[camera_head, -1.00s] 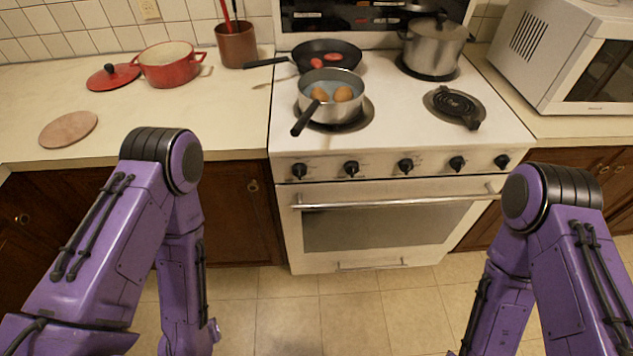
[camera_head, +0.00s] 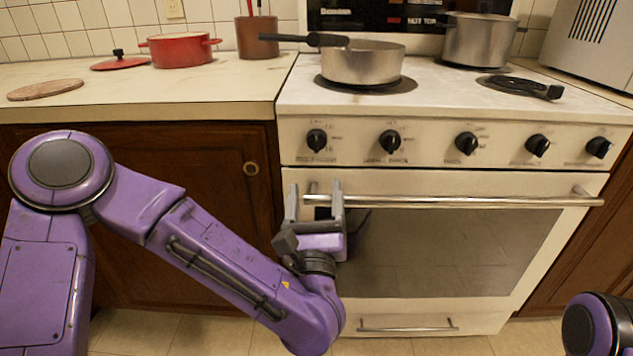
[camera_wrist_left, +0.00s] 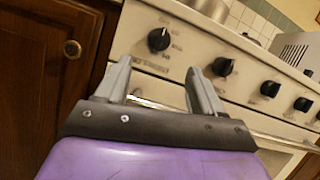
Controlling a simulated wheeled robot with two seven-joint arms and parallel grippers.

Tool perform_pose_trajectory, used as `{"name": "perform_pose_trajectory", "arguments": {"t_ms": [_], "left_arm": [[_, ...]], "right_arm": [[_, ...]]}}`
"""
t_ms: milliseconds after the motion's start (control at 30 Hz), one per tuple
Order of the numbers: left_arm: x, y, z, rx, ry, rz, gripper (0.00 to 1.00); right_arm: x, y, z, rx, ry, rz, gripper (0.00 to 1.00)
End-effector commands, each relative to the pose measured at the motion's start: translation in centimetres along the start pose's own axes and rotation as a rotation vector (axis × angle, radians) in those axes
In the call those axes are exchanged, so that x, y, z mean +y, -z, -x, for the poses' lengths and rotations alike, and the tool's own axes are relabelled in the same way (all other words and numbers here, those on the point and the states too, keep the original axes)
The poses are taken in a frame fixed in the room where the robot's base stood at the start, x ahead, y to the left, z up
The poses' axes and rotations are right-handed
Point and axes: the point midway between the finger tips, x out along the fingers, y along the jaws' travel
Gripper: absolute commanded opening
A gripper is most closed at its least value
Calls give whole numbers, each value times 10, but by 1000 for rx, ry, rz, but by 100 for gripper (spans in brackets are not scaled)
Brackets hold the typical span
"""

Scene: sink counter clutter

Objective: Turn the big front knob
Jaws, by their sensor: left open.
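Several black knobs of much the same size sit in a row on the white stove's front panel; I cannot tell one big knob from the others. The leftmost knob (camera_head: 316,139) and the second knob (camera_head: 389,141) are nearest my left gripper (camera_head: 315,190). That gripper is open and empty, its fingers pointing up just below the leftmost knob in the head view, by the left end of the oven handle. In the left wrist view the leftmost knob (camera_wrist_left: 158,39) shows beyond the gap between the open fingers (camera_wrist_left: 160,68), apart from them. My right gripper is out of view.
The oven handle (camera_head: 460,202) runs across below the knobs. A saucepan (camera_head: 362,64) stands on the front left burner, its dark handle pointing left. A steel pot (camera_head: 478,42) stands behind. A red pot (camera_head: 181,50) and its lid are on the left counter (camera_head: 220,85).

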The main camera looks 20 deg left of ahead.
Motion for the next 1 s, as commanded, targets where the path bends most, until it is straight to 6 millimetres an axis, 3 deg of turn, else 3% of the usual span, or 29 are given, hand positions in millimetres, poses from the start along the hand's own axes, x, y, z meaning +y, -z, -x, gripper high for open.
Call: {"name": "perform_pose_trajectory", "arguments": {"t_ms": [267, 500, 867, 1000], "left_arm": [[1, -6, -54, -1, -10, 9, 68], [1, -3, -96, 0, -6, 5, 68], [1, -2, -104, 1, -2, 4, 68], [1, -2, -104, 1, -2, 4, 22]], "right_arm": [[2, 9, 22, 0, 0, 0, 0], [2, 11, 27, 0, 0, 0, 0], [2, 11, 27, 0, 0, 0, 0], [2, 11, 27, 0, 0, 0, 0]]}}
